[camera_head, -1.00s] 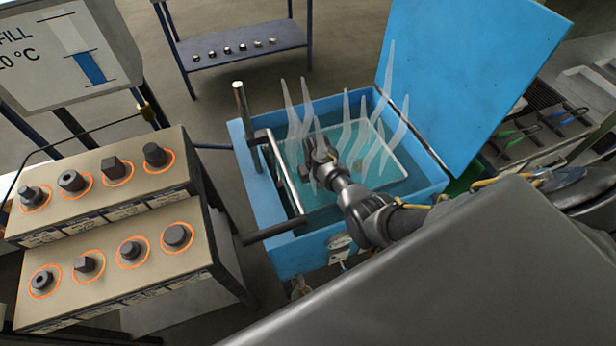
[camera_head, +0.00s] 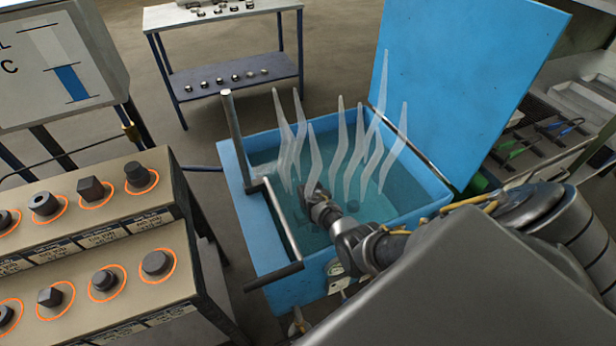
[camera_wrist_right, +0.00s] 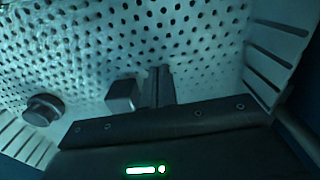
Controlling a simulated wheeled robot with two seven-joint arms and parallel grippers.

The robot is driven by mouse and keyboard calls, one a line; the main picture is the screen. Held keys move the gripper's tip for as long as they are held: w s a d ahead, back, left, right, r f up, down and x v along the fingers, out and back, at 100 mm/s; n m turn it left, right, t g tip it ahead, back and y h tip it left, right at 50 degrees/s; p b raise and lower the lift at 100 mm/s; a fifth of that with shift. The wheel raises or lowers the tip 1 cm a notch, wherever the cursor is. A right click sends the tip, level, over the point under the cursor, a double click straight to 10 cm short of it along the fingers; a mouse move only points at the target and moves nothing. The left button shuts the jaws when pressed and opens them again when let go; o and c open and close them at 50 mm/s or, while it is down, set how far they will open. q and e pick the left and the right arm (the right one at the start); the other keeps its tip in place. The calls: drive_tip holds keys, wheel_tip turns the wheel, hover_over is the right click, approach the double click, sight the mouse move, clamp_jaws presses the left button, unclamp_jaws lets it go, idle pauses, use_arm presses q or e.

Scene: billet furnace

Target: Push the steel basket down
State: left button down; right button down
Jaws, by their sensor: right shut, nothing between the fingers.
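The steel basket (camera_wrist_right: 185,45) is a perforated pale tray, seen close up in the right wrist view. In the head view it is under the water of the blue tank and hard to make out. A dark round piece (camera_wrist_right: 43,109) and a dark block (camera_wrist_right: 122,95) lie on it. My right gripper (camera_head: 309,189) reaches down into the tank. In the right wrist view its fingers (camera_wrist_right: 160,76) are shut, with nothing between them, over the basket floor beside the block. Whether they touch the basket cannot be told. My left gripper is not in view.
The blue tank (camera_head: 262,255) has its lid (camera_head: 470,80) raised at the right. Pale wisps rise from the water. A post (camera_head: 232,135) and a bar with a dark handle (camera_head: 273,277) stand at its left side. A stepped rack with dark pieces (camera_head: 130,225) is at left.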

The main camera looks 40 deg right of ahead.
drive_tip(key=shift+s+f, duration=0.35)
drive_tip(key=shift+r+p, duration=0.35)
drive_tip(key=shift+p, duration=0.15)
drive_tip(key=r+p, duration=0.2)
drive_tip(key=p, duration=0.1)
drive_tip(key=r+p, duration=0.1)
drive_tip(key=r, duration=0.1)
drive_tip(key=shift+w+r, duration=0.1)
drive_tip(key=shift+w, duration=0.15)
wheel_tip(320, 180, up, 10)
drive_tip(key=p, duration=0.2)
drive_tip(key=shift+w, duration=0.1)
